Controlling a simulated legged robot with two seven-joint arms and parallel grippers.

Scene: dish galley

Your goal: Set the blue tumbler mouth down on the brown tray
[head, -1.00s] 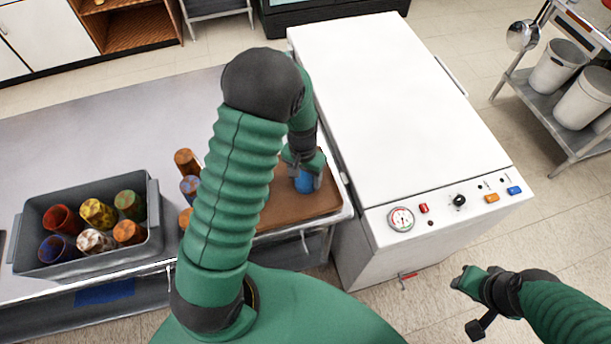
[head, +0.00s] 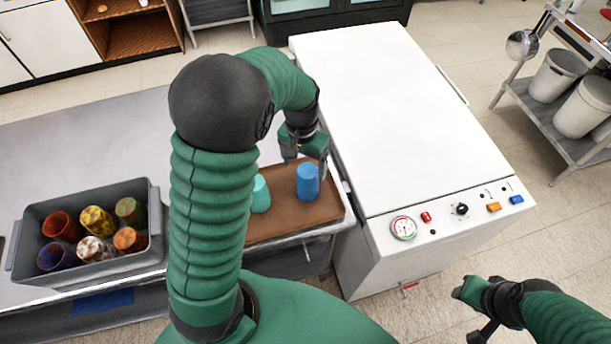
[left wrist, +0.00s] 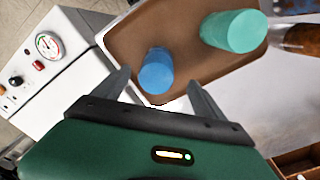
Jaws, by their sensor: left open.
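The blue tumbler (head: 307,183) stands upright on the brown tray (head: 290,222), a closed flat face on top, so its mouth is down. It also shows in the left wrist view (left wrist: 156,72). My left gripper (head: 306,160) is open and empty just behind and above the tumbler, apart from it as far as I can see. In the left wrist view its fingers (left wrist: 160,88) lie to either side of the tumbler. My right gripper (head: 468,296) hangs at the lower right, away from the tray; its jaw state is unclear.
A teal tumbler (head: 260,195) stands on the tray left of the blue one. A grey bin (head: 75,268) with several coloured tumblers sits on the counter at left. A white machine (head: 400,110) stands close to the tray's right side.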

